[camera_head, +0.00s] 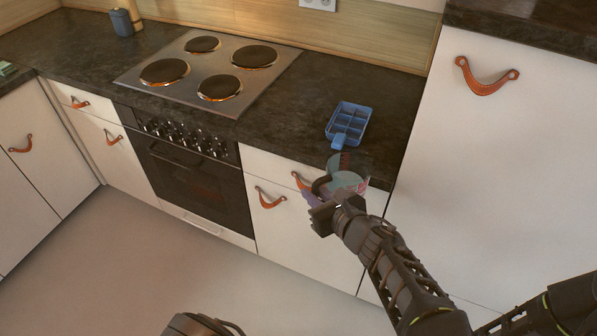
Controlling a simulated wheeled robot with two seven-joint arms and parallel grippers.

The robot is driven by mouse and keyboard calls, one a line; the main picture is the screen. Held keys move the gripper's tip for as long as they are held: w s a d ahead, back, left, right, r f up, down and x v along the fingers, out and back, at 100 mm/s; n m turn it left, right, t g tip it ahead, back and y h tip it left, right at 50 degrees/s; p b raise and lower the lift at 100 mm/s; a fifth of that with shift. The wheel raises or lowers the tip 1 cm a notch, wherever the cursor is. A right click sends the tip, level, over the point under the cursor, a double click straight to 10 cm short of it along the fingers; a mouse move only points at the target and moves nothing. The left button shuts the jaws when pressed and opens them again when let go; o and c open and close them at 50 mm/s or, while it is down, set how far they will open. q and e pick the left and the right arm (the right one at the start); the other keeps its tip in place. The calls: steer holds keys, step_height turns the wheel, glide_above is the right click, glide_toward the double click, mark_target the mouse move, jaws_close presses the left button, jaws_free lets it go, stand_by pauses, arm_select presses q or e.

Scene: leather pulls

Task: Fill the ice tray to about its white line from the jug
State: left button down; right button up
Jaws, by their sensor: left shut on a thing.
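The blue ice tray (347,123) lies on the dark counter near its front edge, right of the hob. Its several compartments face up, and a tab sticks out at its near end. Its white line and any water in it are too small to make out. My left gripper (326,197) is shut on the see-through jug (347,180), just in front of the counter edge and nearer than the tray. The gripper partly hides the jug; its tilt and contents are unclear. My right gripper is not in view.
The hob (215,68) with round plates is left of the tray, above the oven (190,175). A tall white cabinet (490,150) rises close on the right. A blue cup (121,22) stands far left. The counter around the tray is clear.

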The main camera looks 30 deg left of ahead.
arm_select(q)
steer(key=shift+s+d+f+t, duration=0.15)
steer(key=shift+s+d+f, duration=0.1)
steer(key=shift+d, duration=0.15)
steer(key=shift+s+d+f+t, duration=0.1)
steer(key=shift+d+f+t, duration=0.1)
steer(key=shift+d, duration=0.2)
steer(key=shift+w+d, duration=0.1)
steer(key=shift+w, duration=0.05)
